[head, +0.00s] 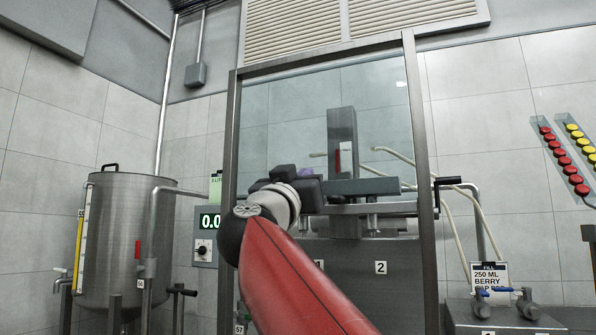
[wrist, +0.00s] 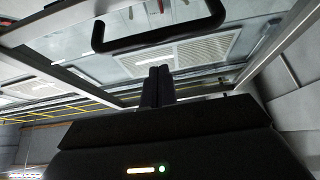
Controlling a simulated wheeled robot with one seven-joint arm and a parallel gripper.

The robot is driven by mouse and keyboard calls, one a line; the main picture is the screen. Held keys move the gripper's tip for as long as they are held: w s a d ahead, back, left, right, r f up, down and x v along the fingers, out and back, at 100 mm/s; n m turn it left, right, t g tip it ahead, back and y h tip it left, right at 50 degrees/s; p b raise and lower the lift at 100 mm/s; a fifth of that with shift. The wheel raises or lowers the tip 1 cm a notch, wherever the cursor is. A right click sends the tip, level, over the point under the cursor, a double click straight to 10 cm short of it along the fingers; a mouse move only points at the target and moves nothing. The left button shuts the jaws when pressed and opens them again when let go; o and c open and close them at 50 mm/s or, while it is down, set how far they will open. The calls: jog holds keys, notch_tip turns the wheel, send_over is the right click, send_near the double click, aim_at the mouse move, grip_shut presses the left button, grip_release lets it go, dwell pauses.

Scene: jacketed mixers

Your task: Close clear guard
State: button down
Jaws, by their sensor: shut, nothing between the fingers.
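The clear guard (head: 421,140) is a tall clear panel in a grey metal frame, in front of the mixer station in the head view. A black handle (head: 447,182) shows at its right post. In the wrist view a black bar handle (wrist: 158,43) crosses the top, with a pale frame and clear panel behind it. My gripper (wrist: 156,74) has its dark fingers together and empty, pointing toward that handle and just below it in the picture, seemingly not touching. In the head view my wrist overlaps the panel's lower left, and the fingertips are hard to make out.
A steel tank (head: 125,235) stands at the left, with a display box (head: 207,235) beside it. Behind the panel is a grey mixer column (head: 343,150). Red buttons (head: 566,162) are on the right wall, above small taps (head: 505,300) and a fill sign (head: 489,282).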

jog(key=f, duration=0.2)
jog(key=shift+w+d+f, duration=0.1)
jog(key=shift+w+f, duration=0.1)
jog(key=shift+f, duration=0.2)
